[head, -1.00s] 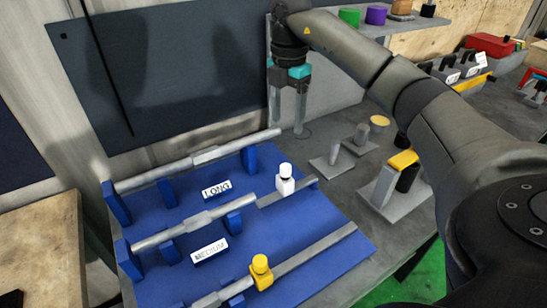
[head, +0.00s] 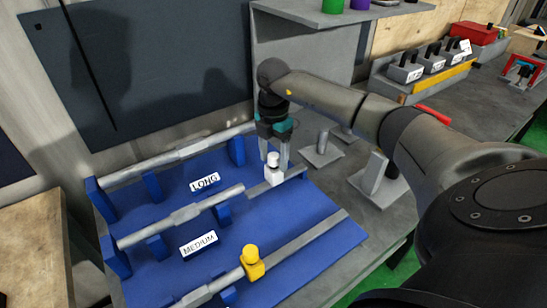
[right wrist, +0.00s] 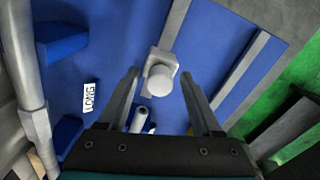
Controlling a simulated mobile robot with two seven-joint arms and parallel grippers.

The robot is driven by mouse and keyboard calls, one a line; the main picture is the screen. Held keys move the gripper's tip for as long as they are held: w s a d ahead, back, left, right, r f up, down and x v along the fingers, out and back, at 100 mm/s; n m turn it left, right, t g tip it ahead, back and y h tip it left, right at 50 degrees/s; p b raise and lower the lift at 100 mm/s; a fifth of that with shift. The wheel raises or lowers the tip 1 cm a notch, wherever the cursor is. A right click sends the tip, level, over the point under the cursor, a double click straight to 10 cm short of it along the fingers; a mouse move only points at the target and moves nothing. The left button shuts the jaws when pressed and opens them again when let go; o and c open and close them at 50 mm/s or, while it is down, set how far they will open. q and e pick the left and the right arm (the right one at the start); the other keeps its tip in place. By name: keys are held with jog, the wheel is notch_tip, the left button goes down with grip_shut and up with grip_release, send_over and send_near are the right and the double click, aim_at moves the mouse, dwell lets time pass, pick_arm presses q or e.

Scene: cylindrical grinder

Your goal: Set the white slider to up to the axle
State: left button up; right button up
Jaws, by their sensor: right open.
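The white slider (head: 274,174) stands upright on a grey rail of the blue fixture, to the right of the middle axle (head: 185,215). A short stretch of rail shows between slider and axle end in the head view. My right gripper (head: 274,161) is open, pointing down, with its fingers on either side of the slider's round knob. In the right wrist view the slider (right wrist: 160,72) appears between the two fingertips (right wrist: 160,76), with gaps on both sides. My left gripper is not in view.
The yellow slider (head: 252,262) sits on the front rail, near the MEDIUM label (head: 199,244). The long axle (head: 170,158) lies behind, near the LONG label (head: 205,182). Grey stands (head: 322,152) are right of the fixture. A shelf (head: 340,15) overhangs behind.

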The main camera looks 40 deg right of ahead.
grip_shut()
dwell(0.6)
dwell(0.9)
